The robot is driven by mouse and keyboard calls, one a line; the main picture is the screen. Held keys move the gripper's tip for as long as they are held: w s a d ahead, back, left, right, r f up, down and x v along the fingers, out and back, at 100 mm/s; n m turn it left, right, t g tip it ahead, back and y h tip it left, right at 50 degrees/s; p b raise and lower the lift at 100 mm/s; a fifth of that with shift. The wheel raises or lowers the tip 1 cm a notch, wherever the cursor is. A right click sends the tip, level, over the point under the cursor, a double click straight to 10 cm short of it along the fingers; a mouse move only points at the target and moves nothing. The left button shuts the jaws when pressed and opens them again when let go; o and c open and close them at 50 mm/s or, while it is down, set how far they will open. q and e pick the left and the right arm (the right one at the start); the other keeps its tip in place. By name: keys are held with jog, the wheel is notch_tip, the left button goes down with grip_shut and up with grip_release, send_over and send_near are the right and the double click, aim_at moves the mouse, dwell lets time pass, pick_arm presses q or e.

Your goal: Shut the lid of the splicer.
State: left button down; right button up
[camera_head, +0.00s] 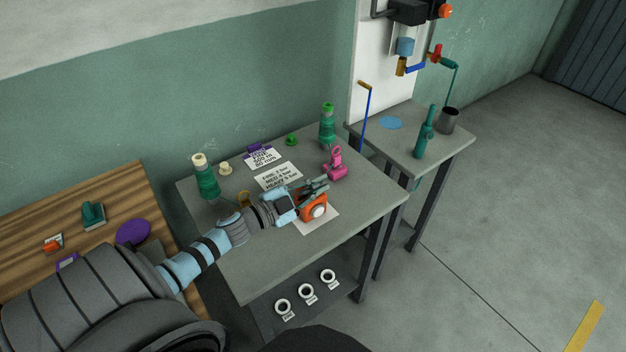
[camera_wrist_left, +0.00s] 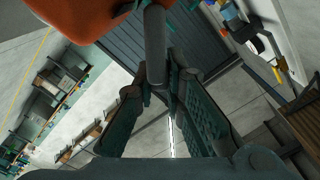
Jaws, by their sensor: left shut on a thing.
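The orange device, which looks like the splicer (camera_head: 313,207), sits on a white sheet on the grey table and has a round white face. Its orange body also fills the top left of the left wrist view (camera_wrist_left: 80,20). My left gripper (camera_head: 318,186) is at the splicer's top, just behind it. In the left wrist view the fingers (camera_wrist_left: 161,88) close in on a grey bar (camera_wrist_left: 155,45) beside the orange body. I cannot tell clearly whether this bar belongs to the lid, and the lid's angle is hidden by my gripper. My right gripper is not in view.
A pink tool (camera_head: 336,164) stands close behind the splicer. Green bottles (camera_head: 206,180) (camera_head: 327,127) and printed cards (camera_head: 278,177) are at the back. White rings (camera_head: 306,291) lie on the lower shelf. The table's front right (camera_head: 355,210) is clear.

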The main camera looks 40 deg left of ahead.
pick_arm(q)
jog(key=m, duration=0.1)
jog(key=d+f+m+b, duration=0.1)
jog(key=shift+s+f+m, duration=0.15)
jog(key=shift+f+m, duration=0.05)
jog(key=shift+m, duration=0.2)
jog(key=shift+s+d+f+m+b, duration=0.15)
jog(key=shift+f+m+b, duration=0.45)
jog(key=shift+m, duration=0.5)
jog(key=shift+d+f+m+b, duration=0.2)
jog(key=shift+f+m+b, duration=0.25)
jog(key=shift+m+b, duration=0.5)
jog(key=shift+s+d+f+m+b, duration=0.15)
jog(key=shift+f+m+b, duration=0.35)
jog(key=shift+m, duration=0.75)
jog(key=shift+w, duration=0.1)
jog(key=c, duration=1.6)
grip_release()
jog(key=shift+c, duration=0.2)
jog(key=shift+f, duration=0.1)
